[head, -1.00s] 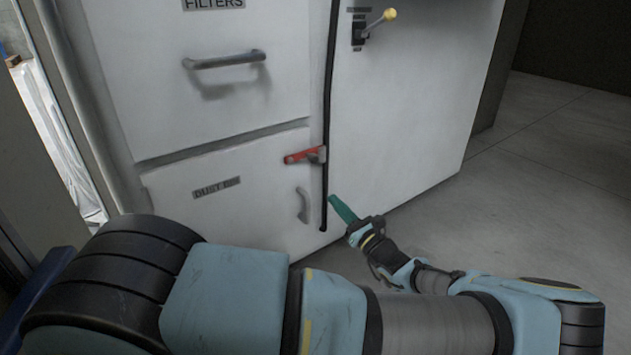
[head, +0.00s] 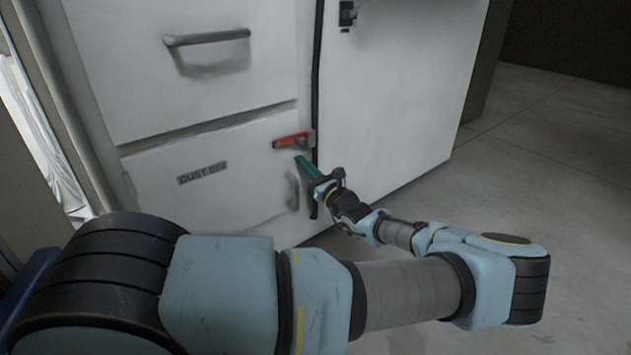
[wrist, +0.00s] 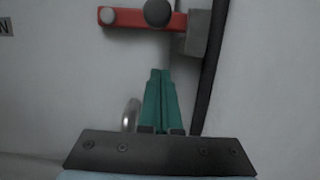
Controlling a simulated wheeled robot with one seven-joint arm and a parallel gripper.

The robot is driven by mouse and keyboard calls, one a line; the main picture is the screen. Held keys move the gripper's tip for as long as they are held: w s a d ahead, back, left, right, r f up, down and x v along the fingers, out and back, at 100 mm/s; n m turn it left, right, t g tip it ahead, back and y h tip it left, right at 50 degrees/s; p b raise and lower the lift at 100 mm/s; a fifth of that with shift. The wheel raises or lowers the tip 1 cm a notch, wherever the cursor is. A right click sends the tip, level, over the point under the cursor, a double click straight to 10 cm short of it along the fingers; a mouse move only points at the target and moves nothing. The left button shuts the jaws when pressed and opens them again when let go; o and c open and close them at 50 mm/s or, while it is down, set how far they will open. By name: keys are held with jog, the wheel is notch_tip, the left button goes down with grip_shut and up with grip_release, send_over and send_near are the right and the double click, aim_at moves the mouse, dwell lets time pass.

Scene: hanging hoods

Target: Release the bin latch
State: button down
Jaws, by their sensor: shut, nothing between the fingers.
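The red bin latch (head: 291,141) lies near level across the top right corner of the dust bin front (head: 225,205). In the wrist view the latch (wrist: 127,18) is a red bar with a pale round end at left, a dark round knob (wrist: 157,12) and a grey block at right. My gripper (head: 299,159) has green fingers, held together and empty, just below the latch. In the wrist view the fingertips (wrist: 160,72) point up towards the latch, with a visible gap below it.
The bin's grey handle (head: 293,190) is just below the fingers, and shows left of them in the wrist view (wrist: 131,114). A black seam or cable (head: 317,75) runs down beside the latch. A drawer handle (head: 207,38) is above. Floor at right is clear.

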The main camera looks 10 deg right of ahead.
aim_at(298, 141)
jog(key=shift+s+d+r+b, duration=0.1)
jog(key=shift+r+b, duration=0.3)
jog(key=shift+r, duration=1.5)
jog(key=shift+r, duration=0.1)
jog(key=shift+d+r+n+p, duration=0.1)
jog(key=shift+r+n+p, duration=0.05)
jog(key=shift+n+p, duration=0.45)
